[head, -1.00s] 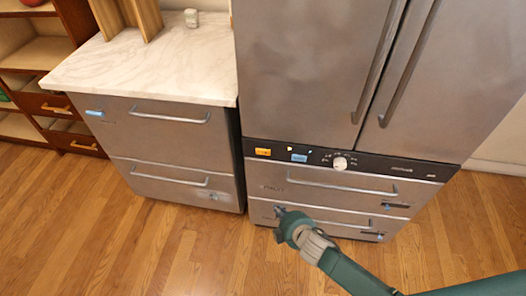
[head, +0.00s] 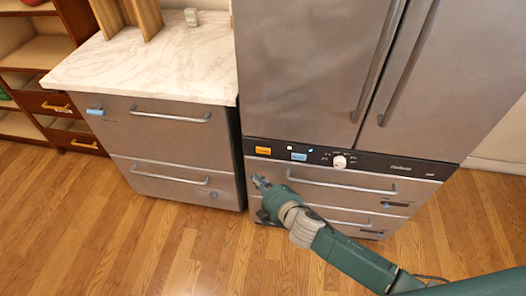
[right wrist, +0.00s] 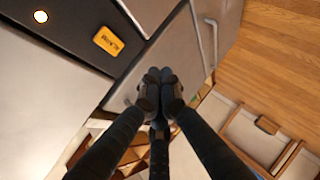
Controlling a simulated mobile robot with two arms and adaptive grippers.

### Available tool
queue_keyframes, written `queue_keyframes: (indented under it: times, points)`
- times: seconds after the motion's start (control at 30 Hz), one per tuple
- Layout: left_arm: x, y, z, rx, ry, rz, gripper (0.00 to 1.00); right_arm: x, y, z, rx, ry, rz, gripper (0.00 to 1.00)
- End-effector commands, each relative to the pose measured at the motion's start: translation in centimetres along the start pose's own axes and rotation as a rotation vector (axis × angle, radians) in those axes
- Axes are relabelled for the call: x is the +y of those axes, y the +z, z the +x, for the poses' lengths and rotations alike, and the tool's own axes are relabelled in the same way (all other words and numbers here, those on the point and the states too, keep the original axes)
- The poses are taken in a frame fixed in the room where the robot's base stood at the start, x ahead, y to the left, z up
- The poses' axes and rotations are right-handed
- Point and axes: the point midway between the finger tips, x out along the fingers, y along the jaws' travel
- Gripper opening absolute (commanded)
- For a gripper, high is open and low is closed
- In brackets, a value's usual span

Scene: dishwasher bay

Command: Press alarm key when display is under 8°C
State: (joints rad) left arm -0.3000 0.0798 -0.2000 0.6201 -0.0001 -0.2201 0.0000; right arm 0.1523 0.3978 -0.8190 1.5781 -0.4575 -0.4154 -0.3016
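The orange alarm key (head: 263,150) sits at the left end of the dark control strip on the fridge; in the right wrist view the key (right wrist: 109,40) shows letters. The blue display (head: 299,157) is right of it, its reading too small to make out. My right gripper (head: 259,181) is in front of the drawer front just below the key, apart from the key. In the right wrist view its fingertips (right wrist: 160,76) are together with nothing between them. My left gripper is out of view.
A white knob (head: 339,161) and small lit marks are on the control strip (head: 380,164). Drawer handles (head: 340,184) stick out below it. A drawer unit with a marble top (head: 150,70) stands to the left. The wooden floor in front is clear.

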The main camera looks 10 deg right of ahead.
Motion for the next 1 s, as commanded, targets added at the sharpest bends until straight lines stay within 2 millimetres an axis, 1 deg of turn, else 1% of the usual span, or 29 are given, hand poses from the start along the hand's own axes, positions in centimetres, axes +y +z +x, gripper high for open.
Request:
queue_keyframes:
  times: [0.4, 0.53, 0.73, 1.0]
  points:
    - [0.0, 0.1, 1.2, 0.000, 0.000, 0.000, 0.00, 2.8, 2.9, 3.9, -0.001, 0.002, -0.003, 0.00]
    - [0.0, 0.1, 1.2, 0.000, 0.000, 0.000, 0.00, 3.6, 3.5, 4.9, 0.000, 0.002, -0.001, 0.00]
    - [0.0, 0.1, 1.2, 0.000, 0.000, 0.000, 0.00, 4.2, 4.2, 5.7, -0.001, 0.001, -0.001, 0.00]
    - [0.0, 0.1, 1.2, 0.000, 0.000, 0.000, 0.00, 4.3, 4.2, 5.8, 0.000, 0.000, 0.000, 0.00]
